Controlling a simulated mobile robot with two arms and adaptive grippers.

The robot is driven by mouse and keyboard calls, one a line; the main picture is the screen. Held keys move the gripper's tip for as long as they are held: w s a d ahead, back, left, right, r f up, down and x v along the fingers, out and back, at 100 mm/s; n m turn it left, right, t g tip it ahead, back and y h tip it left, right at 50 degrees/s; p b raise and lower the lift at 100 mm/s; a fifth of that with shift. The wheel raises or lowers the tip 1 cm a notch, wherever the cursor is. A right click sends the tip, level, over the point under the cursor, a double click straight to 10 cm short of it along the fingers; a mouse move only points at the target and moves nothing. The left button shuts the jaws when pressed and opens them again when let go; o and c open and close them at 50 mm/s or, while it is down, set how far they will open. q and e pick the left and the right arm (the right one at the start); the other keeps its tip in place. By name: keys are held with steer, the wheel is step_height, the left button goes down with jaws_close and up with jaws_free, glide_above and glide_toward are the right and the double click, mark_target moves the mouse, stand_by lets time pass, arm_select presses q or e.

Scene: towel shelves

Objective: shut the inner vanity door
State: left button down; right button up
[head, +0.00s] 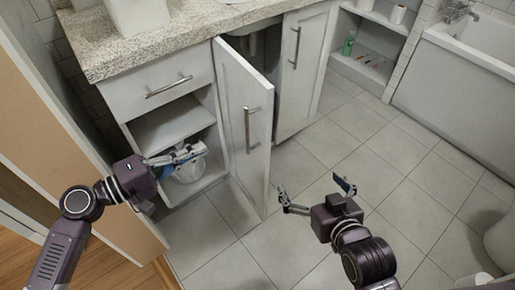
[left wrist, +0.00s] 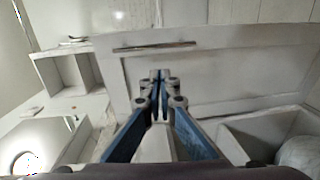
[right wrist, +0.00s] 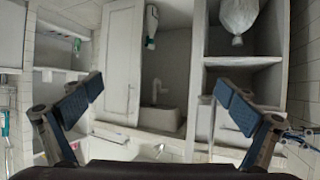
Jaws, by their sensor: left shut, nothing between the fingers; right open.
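The inner vanity door (head: 255,165) is white with a vertical bar handle (head: 248,128). It stands swung out from the cabinet, leaving a dark gap behind it where sink plumbing shows. Its panel and handle also show in the left wrist view (left wrist: 155,47). My left gripper (head: 196,152) is shut and empty, in front of the open shelves, on the handle side of the door and apart from it. My right gripper (head: 316,190) is open and empty above the floor, to the right of the door. The sink compartment (right wrist: 165,70) faces it in the right wrist view.
The other vanity door (head: 302,75) looks closed. A wooden panel (head: 70,160) stands at left. Tiled floor (head: 360,130) is free toward the bathtub (head: 450,90).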

arm_select(q)
step_height(320, 180, up, 2)
steer(key=s+d+h+b, duration=0.1)
steer(key=s+d+h, duration=0.1)
glide_toward(265, 123)
steer(key=shift+m+g, duration=0.4)
steer(key=x, duration=0.6)
steer(key=shift+w+r, duration=0.2)
steer(key=shift+r, duration=0.1)
steer(key=shift+w+d, duration=0.25)
steer(key=shift+d, duration=0.1)
arm_select(e)
steer(key=shift+s+d+r, duration=0.25)
steer(key=shift+s+r, duration=0.3)
steer(key=shift+r, duration=0.1)
